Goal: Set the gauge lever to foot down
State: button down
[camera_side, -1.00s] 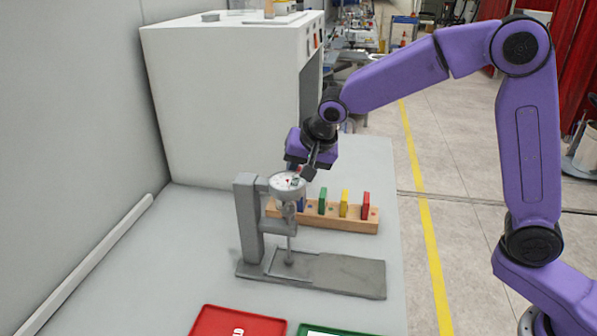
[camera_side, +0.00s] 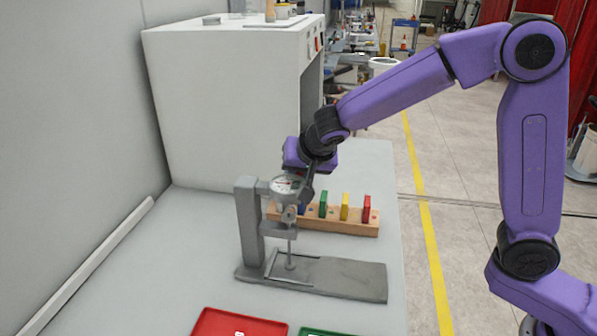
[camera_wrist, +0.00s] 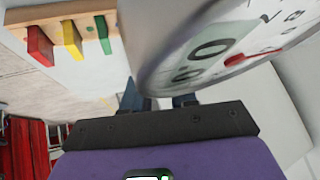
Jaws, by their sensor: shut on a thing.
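The grey gauge stand (camera_side: 247,222) stands upright on its grey base plate (camera_side: 345,277) in the side view.
A wooden rack (camera_side: 335,226) with coloured blocks stands just behind the gauge; it also shows in the wrist view (camera_wrist: 85,12). A large white cabinet (camera_side: 222,110) is behind. A red tray (camera_side: 238,325) and a green tray (camera_side: 330,332) lie at the front.

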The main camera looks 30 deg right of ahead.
jog(key=c, duration=0.9)
grip_release()
jog(key=v, duration=1.7)
jog(key=shift+s, duration=0.3)
jog(key=s+d+f+n+g, duration=0.2)
jog(key=s+d+f+n, duration=0.3)
jog(key=s, duration=0.3)
jog(key=s+d+f+n+g+y, duration=0.1)
jog(key=s+d+f+n+g, duration=0.2)
jog(key=s+d+f+n, duration=0.2)
jog(key=s+d+f+n+g, duration=0.2)
jog(key=s+d+f+n, duration=0.2)
jog(key=s, duration=0.8)
jog(key=shift+d+f+n+y, duration=0.2)
jog(key=shift+f+n, duration=0.45)
jog(key=shift+n, duration=0.45)
jog(key=shift+d+f+n+y, duration=0.2)
jog(key=shift+f+n, duration=0.5)
jog(key=shift+n, duration=0.4)
